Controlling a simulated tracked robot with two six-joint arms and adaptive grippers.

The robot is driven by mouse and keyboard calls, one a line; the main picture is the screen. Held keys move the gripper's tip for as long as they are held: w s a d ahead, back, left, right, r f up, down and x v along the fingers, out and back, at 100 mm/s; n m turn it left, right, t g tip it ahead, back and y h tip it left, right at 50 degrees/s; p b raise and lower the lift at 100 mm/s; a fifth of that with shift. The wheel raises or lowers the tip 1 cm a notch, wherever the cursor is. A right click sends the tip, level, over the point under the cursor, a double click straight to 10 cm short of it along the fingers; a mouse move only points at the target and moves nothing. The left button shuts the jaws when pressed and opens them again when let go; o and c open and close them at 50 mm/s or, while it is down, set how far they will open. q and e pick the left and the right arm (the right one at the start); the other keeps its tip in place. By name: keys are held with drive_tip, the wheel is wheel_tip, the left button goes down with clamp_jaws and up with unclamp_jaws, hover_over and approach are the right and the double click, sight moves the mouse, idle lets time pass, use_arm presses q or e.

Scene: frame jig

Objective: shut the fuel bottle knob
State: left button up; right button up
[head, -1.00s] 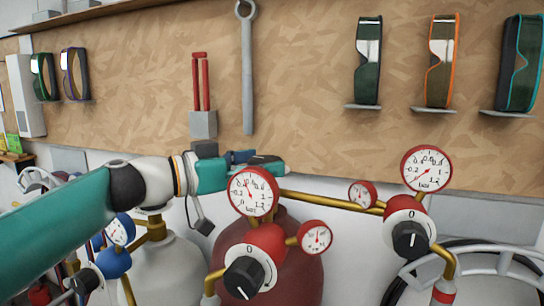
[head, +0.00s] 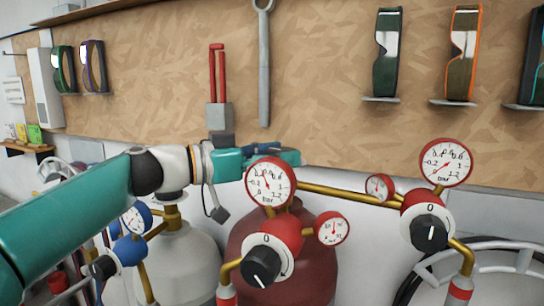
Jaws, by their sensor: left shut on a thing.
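The dark red bottle (head: 257,229), which I take for the fuel bottle, stands behind a red regulator (head: 287,233) with a black dial knob (head: 262,267). My left arm comes in from the left, and my left gripper (head: 278,155) is over the top of this bottle, just behind the large round gauge (head: 270,182). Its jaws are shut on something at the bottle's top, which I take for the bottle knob. The gauge and the gripper hide the knob and the contact. My right gripper is not in view.
A brass pipe (head: 340,194) runs right to a second red regulator (head: 426,222) with its own gauge (head: 445,162). A pale bottle (head: 180,262) with a blue regulator (head: 130,249) stands left. Tools and goggles hang on the board behind.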

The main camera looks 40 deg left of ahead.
use_arm(q)
drive_tip(key=shift+w+a+m+g+h+b, duration=0.15)
drive_tip(key=shift+m+g+h+b, duration=0.2)
drive_tip(key=shift+m+g+h, duration=0.65)
drive_tip(key=shift+r+m+g+h+p, duration=0.1)
drive_tip(key=shift+m+g+h+p, duration=0.3)
drive_tip(key=shift+m+g+h, duration=0.6)
drive_tip(key=m+g+h+p, duration=0.2)
drive_tip(key=g+p, duration=0.1)
drive_tip(key=p, duration=0.1)
drive_tip(key=m+g+h+p, duration=0.2)
drive_tip(key=m+g+p, duration=0.1)
drive_tip(key=g+p, duration=0.1)
drive_tip(key=shift+w+r+h+p, duration=0.15)
drive_tip(key=shift+r+h+p, duration=0.05)
drive_tip(key=shift+h+p, duration=0.1)
drive_tip(key=shift+f+m+g+p, duration=0.2)
drive_tip(key=shift+m+g+p, duration=0.4)
drive_tip(key=shift+g+p, duration=0.25)
drive_tip(key=shift+f, duration=0.1)
drive_tip(key=shift+f, duration=0.1)
drive_tip(key=o, duration=1.1)
drive_tip(key=shift+d, duration=0.2)
drive_tip(key=shift+o, duration=0.3)
drive_tip(key=shift+a, duration=0.1)
